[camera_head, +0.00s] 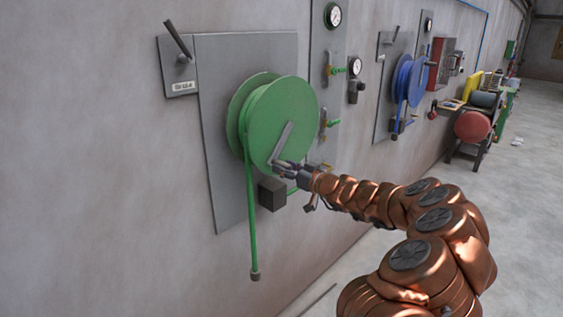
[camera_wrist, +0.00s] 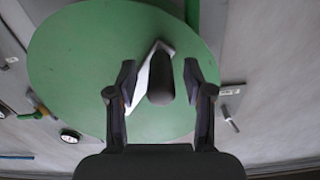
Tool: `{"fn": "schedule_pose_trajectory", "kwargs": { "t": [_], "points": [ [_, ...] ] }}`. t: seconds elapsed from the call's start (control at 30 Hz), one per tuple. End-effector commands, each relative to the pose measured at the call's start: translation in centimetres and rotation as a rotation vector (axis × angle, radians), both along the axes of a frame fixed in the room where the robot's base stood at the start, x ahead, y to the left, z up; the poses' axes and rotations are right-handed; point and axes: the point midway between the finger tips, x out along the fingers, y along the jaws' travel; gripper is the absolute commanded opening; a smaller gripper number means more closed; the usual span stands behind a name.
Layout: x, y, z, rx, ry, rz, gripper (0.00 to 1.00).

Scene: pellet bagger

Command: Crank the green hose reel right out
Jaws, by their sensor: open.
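The green hose reel (camera_head: 286,112) is mounted on a grey wall plate (camera_head: 215,120). Its green hose (camera_head: 251,210) hangs down with a dark end fitting. A grey crank arm (camera_head: 284,140) lies across the reel's face, angled from upper right to lower left, with its handle at the lower end. My gripper (camera_head: 287,170) is at that handle. In the wrist view the reel (camera_wrist: 80,60) fills the background, and the dark crank handle (camera_wrist: 160,80) points toward the camera between the two open fingers (camera_wrist: 160,85). A gap shows on each side of the handle.
A dark box (camera_head: 272,194) sits below the reel near my gripper. A lever (camera_head: 179,42) is at upper left. Gauges (camera_head: 333,15) and green-handled valves (camera_head: 330,124) are right of the reel. A blue reel (camera_head: 408,80) hangs farther along.

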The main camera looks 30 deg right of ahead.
Motion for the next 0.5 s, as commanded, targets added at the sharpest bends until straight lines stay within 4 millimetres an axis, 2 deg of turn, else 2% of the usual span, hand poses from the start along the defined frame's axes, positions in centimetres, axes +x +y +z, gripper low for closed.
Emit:
{"fn": "schedule_pose_trajectory", "kwargs": {
  "t": [0.2,0.5],
  "points": [
    [1.4,0.5,0.2,-0.002,-0.002,0.003,0.52],
    [1.6,0.5,0.1,-0.002,-0.002,0.002,0.52]
  ]
}}
